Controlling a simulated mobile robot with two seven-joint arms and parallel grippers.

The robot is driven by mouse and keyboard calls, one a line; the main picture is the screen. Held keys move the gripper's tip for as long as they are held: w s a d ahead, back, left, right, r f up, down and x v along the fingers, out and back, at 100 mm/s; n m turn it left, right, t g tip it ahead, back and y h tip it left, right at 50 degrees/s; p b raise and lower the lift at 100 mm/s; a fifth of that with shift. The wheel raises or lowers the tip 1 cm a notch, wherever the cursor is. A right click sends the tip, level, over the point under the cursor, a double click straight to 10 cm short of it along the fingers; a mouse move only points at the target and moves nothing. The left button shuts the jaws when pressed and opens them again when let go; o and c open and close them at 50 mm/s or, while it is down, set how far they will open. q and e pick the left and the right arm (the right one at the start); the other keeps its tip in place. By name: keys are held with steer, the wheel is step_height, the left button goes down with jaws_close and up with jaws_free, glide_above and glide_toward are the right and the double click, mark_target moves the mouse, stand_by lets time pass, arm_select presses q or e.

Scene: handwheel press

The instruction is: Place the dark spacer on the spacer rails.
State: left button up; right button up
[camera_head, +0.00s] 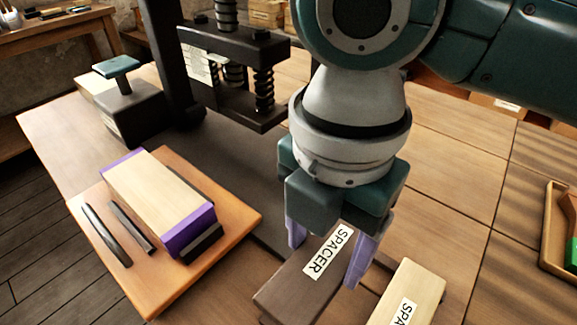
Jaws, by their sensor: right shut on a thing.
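The dark spacer (292,284), a dark brown block with a white SPACER label, is at the lower middle. My right gripper (325,264) comes down over it from above, with one pale purple finger on each side, shut on it. I cannot tell whether the spacer touches the table. Two dark parallel strips (132,227), which look like the spacer rails, are on the orange-brown board (165,285) at the left. They are bare on top. My left gripper is not in view.
A pale block with purple ends (155,195) lies on the board beside the strips. A light spacer (415,285) is right of the dark one. The press (240,85) with coil springs stands behind. A tray (552,235) is at the right edge.

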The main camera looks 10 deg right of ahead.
mark_target(320, 275)
steer(key=shift+f+b, duration=0.5)
steer(key=shift+f, duration=2.4)
steer(key=shift+f, duration=0.15)
steer(key=o, duration=1.4)
steer(key=shift+o, duration=0.2)
